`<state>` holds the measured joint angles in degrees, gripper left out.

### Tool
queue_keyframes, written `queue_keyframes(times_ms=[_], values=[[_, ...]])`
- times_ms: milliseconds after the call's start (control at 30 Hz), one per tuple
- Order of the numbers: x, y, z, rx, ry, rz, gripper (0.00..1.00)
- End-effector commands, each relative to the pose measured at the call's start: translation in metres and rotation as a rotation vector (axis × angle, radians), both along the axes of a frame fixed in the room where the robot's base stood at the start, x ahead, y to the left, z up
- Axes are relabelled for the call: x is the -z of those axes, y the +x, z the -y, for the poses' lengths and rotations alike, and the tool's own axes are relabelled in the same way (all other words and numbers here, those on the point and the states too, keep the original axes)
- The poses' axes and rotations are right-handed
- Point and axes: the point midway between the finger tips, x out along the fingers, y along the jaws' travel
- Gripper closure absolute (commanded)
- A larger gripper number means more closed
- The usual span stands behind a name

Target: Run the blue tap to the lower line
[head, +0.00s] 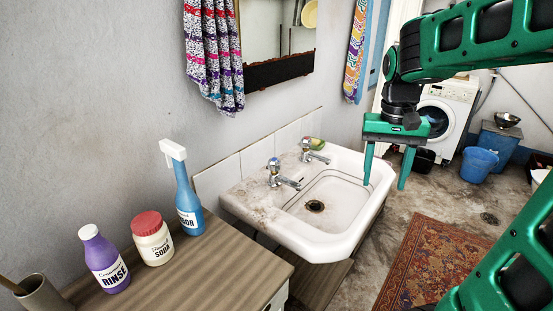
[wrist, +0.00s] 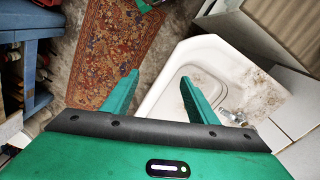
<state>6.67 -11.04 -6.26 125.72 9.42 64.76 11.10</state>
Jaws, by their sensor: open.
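The white stone sink (head: 345,237) stands against the wall, with dark lines running around the inside of its basin. Its drain (head: 314,206) is uncovered and I see no water in the basin. The nearer tap (head: 280,176) has a blue mark on its top. My gripper (head: 384,186) is open and empty above the sink's right side, apart from both taps. In the wrist view my gripper (wrist: 158,76) points down over the sink rim, and a tap (wrist: 232,117) shows at right.
A wooden counter (head: 225,262) at left holds a purple rinse bottle (head: 104,262), a soda jar (head: 152,240) and a blue spray bottle (head: 188,203). A rug (head: 435,265) covers floor at right.

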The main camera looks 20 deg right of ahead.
Motion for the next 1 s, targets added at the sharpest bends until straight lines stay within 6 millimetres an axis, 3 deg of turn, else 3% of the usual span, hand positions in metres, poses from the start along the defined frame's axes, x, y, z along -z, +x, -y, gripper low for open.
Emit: queue_keyframes(times_ms=[33,200,500,700,833,1000], values=[[-0.006,0.03,-0.005,-0.007,-0.006,-0.004,0.47],[-0.018,0.12,-0.031,-0.01,-0.015,0.001,0.47],[-0.011,0.261,-0.109,-0.022,0.009,0.01,0.47],[0.003,0.317,-0.155,-0.019,0.035,0.012,0.47],[0.008,0.333,-0.171,-0.017,0.045,0.012,0.47],[0.017,0.338,-0.176,-0.016,0.048,0.011,0.47]])
